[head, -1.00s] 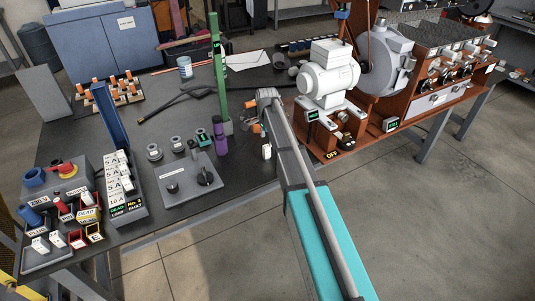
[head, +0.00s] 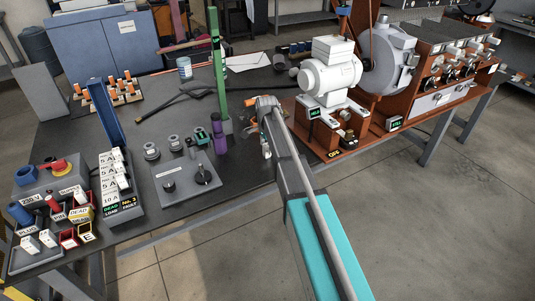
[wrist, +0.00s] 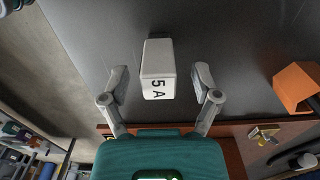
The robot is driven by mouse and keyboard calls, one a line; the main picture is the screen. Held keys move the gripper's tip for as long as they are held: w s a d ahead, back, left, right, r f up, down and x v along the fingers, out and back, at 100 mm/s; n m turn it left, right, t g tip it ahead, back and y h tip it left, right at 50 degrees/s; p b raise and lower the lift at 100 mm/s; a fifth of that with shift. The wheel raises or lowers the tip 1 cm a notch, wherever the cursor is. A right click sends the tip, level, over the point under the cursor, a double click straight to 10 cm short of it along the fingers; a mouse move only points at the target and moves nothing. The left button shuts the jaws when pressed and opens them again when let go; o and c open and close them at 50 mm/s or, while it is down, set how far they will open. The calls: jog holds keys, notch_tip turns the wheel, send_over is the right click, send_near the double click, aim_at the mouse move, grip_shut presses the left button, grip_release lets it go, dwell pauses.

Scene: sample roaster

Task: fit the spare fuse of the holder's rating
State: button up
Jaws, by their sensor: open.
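In the wrist view my gripper (wrist: 160,82) is open, with one finger on each side of a white block marked 5 A (wrist: 157,68). Gaps show between the block and both fingers. In the head view my gripper (head: 266,142) is low at the table's near edge, and the arm partly hides it and the block. The fuse holder block (head: 122,203) stands at the left of the table, with a column of 5 A labels, a 10 A label, and DEAD and No.3 FAULT plates. White pieces (head: 30,244) lie in a tray at the front left.
A green post (head: 217,70) and a blue upright panel (head: 108,113) rise from the table. The white motor (head: 329,68) stands right of my arm.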

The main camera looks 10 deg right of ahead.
dwell(0.4)
grip_shut()
